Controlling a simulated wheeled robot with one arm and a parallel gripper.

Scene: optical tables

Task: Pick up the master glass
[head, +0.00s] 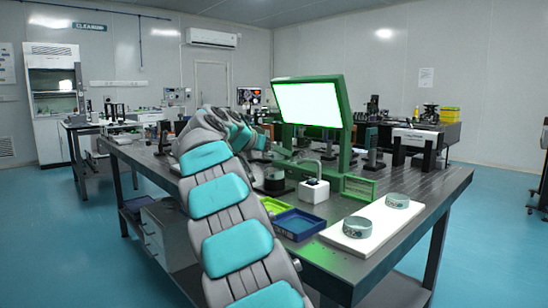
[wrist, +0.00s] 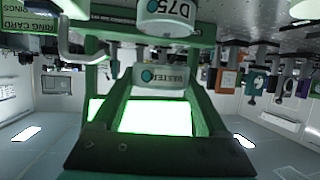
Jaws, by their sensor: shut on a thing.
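The master glass (wrist: 160,78) is a pale, clear-looking piece with a round teal mark and dark lettering, seen upside down in the wrist view. My gripper (wrist: 160,88) is shut on it, with one finger at each side. In the head view my own arm reaches over the table, and the gripper and the held glass cannot be made out there. A pale round piece marked D75 (wrist: 166,18) shows beyond the glass, at the top of the wrist view.
A green-framed lit screen (head: 308,104) stands on the dark table (head: 430,188). A blue tray (head: 299,224), a green tray (head: 274,206) and a white block (head: 313,191) are in front of it. A white board (head: 375,238) with two ring-shaped pieces lies at the right.

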